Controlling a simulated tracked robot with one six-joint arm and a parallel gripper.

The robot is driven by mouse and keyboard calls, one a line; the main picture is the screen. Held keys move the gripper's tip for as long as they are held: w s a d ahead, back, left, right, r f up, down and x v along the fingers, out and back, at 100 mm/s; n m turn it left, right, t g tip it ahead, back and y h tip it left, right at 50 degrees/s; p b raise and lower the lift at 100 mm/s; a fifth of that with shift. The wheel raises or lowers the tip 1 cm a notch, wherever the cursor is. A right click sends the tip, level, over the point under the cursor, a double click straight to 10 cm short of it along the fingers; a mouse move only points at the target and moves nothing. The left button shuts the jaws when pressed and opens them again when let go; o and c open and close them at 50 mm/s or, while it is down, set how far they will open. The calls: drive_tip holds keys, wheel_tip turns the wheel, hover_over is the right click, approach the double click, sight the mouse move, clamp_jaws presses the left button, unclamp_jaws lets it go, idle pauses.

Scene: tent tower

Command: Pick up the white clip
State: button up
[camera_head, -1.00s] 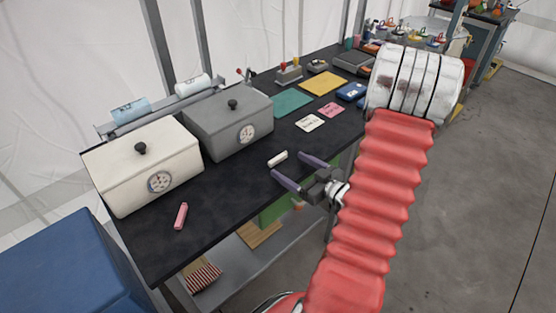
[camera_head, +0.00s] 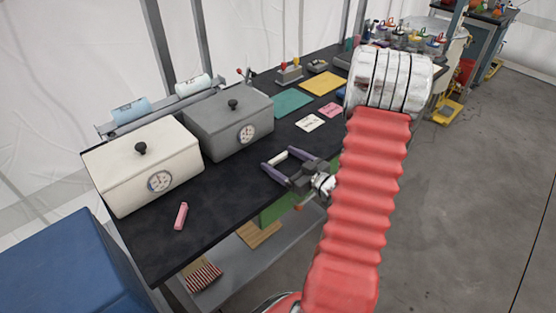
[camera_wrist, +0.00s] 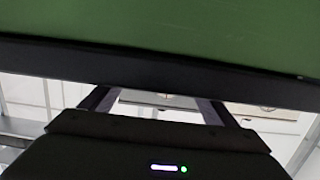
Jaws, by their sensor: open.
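The white clip (camera_head: 278,159) is a small pale bar on the black tabletop (camera_head: 215,185), near its front edge. My gripper (camera_head: 277,157) reaches in from the right with its two purple fingers spread. The clip shows between the fingers, close to their tips. I cannot tell whether either finger touches it. In the wrist view the two fingers of my gripper (camera_wrist: 152,95) show apart, and the clip cannot be made out there.
A cream box (camera_head: 140,168) and a grey box (camera_head: 228,120), both with dials, stand behind and left. A pink clip (camera_head: 181,216) lies at front left. White and pink cards (camera_head: 310,122) (camera_head: 331,110) lie beyond my gripper. A green panel (camera_wrist: 160,30) fills the wrist view's top.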

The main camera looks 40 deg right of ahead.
drive_tip(key=shift+c, duration=0.3)
drive_tip(key=c, duration=1)
